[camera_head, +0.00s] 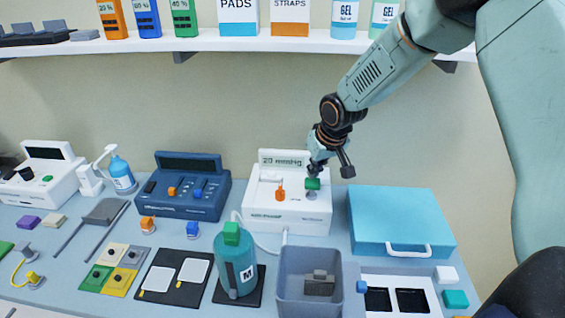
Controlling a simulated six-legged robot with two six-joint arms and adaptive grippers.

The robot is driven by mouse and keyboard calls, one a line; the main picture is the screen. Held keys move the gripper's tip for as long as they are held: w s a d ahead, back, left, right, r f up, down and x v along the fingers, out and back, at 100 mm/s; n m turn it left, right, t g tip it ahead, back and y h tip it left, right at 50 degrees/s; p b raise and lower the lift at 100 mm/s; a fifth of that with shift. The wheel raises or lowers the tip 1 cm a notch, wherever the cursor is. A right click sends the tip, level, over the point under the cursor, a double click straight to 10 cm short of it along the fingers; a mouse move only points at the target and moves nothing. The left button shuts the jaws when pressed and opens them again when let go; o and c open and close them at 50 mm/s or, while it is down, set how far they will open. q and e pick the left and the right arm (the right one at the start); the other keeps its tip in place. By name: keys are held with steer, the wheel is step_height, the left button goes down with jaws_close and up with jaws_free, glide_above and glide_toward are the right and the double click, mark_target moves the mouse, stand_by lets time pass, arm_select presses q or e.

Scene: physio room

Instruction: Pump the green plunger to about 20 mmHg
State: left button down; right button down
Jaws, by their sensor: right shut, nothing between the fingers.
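The white pump unit (289,217) stands at the back middle of the table, with an upright panel (282,158) that reads "20 mmHg". Its green plunger (313,184) sticks up at the right of its top, beside an orange control (280,193). My right gripper (328,170) comes in from the upper right. It is shut and empty, just above the green plunger. I cannot tell whether its fingertips touch the plunger. My left gripper is not in view.
A blue case (401,222) lies right of the pump unit. A dark blue device (188,188) stands to the left. A teal bottle (236,264) marked M and a grey bin (309,289) stand in front. A loaded shelf (230,40) runs above.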

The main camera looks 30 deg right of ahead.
steer(key=shift+r, duration=0.1)
step_height(320, 180, up, 5)
steer(key=p, duration=0.4)
steer(key=shift+p, duration=0.4)
steer(key=shift+s, duration=0.1)
stand_by(0.3)
